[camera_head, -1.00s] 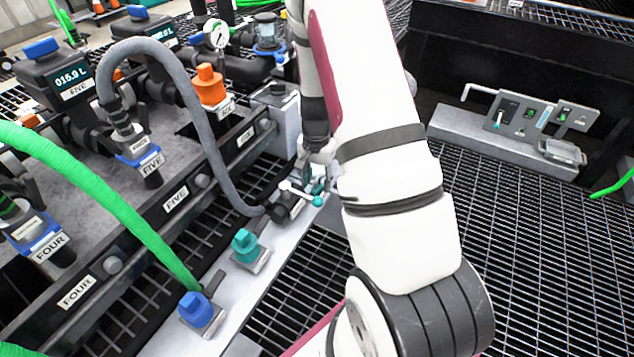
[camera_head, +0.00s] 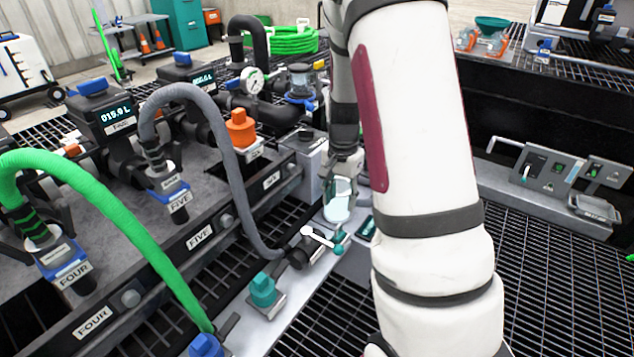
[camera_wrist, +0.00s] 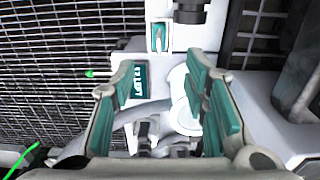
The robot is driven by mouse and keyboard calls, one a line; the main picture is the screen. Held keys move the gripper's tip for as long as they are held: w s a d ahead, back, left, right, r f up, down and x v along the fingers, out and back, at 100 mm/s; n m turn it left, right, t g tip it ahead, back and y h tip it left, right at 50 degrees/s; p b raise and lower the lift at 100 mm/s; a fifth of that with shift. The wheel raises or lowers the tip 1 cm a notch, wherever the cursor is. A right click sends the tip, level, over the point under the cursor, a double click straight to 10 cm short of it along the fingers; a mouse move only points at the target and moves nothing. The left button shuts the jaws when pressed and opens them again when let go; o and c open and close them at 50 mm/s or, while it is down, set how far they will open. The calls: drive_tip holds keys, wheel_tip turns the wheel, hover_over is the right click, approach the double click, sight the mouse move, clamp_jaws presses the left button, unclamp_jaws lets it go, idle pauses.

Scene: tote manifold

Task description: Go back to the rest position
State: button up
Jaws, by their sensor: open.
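My gripper (camera_wrist: 168,88) is open in the wrist view, its teal-padded fingers spread to left and right. Nothing is clamped between the pads. In the head view my gripper (camera_head: 342,165) points down at the end of the manifold, just above a clear glass-like cylinder (camera_head: 338,205). Contact cannot be told. A white-and-teal valve handle (camera_head: 322,238) lies just below. My white arm hides part of this area.
A grey hose (camera_head: 228,165) loops from station FIVE to the lower rail, and a green hose (camera_head: 105,195) from station FOUR. An orange cap (camera_head: 240,128) and teal cap (camera_head: 263,290) stand nearby. A switch panel (camera_head: 548,170) is at right. Open grating (camera_head: 560,285) lies right of my arm.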

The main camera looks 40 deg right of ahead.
drive_tip(key=s+a+r+n+y, duration=0.1)
drive_tip(key=s+a+r+n, duration=0.25)
drive_tip(key=a+r, duration=0.4)
drive_tip(key=s+a+r+n, duration=0.3)
drive_tip(key=s+a+r, duration=0.2)
drive_tip(key=a+r, duration=0.25)
drive_tip(key=s+a+r+n, duration=0.3)
drive_tip(key=s+n, duration=0.1)
drive_tip(key=s, duration=0.7)
drive_tip(key=s+a+r+n, duration=0.3)
drive_tip(key=s+a+n, duration=0.1)
drive_tip(key=s, duration=0.6)
wheel_tip(320, 180, up, 30)
drive_tip(key=t+p, duration=0.4)
drive_tip(key=p, duration=2.4)
drive_tip(key=shift+w+d+h+p, duration=0.2)
drive_tip(key=shift+d+h+p, duration=0.1)
drive_tip(key=shift+h+p, duration=0.1)
drive_tip(key=shift+m, duration=0.25)
